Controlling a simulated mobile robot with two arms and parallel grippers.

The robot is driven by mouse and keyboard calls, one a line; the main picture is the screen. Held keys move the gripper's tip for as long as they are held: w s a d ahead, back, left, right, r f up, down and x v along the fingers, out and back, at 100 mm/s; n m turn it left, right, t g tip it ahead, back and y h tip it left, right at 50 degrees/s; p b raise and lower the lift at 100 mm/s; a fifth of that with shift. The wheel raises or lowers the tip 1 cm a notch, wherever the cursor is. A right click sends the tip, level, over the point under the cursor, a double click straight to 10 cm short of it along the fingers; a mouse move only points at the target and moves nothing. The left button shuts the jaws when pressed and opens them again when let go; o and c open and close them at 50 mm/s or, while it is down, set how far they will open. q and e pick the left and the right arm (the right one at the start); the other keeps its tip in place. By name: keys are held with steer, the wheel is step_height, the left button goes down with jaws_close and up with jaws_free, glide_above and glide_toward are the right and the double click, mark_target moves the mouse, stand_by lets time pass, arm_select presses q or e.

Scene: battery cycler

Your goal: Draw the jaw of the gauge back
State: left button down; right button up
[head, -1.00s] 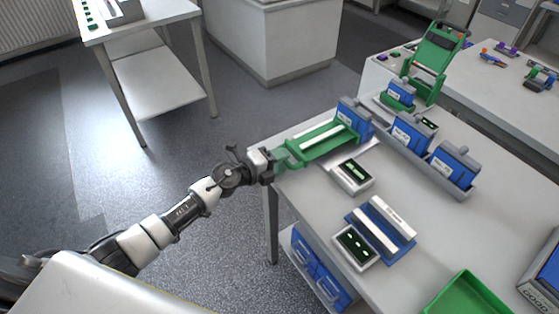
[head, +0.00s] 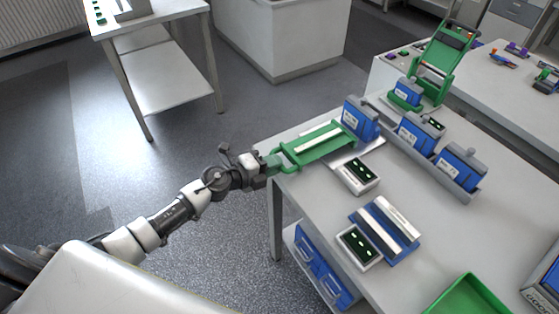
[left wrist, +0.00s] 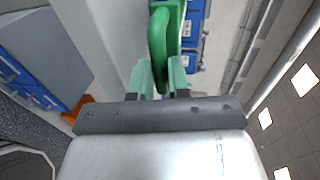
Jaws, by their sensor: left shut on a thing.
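The gauge's green jaw (head: 334,151) lies flat on the table's left corner, with a white strip along its middle and a loop handle at its left end. A blue block (head: 360,119) stands at its far right end. My left gripper (head: 274,162) is shut on the green handle. In the left wrist view the green handle (left wrist: 158,40) passes between the two pale green fingertips. My right gripper is not in view.
Small display boxes (head: 357,174) and a blue and white block (head: 385,229) sit nearer on the table. A grey rack (head: 465,191) holds blue units at the right. A green tray (head: 468,297) lies at the front. Open floor is left of the table.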

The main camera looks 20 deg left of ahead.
arm_select(q)
steer(key=c, duration=1.5)
jaws_free()
steer(key=shift+s+f, duration=0.1)
steer(key=shift+f, duration=0.05)
steer(key=o, duration=0.4)
steer(key=shift+a, duration=0.2)
steer(key=b+v, duration=0.2)
steer(key=v, duration=0.9)
steer(key=shift+d, duration=0.1)
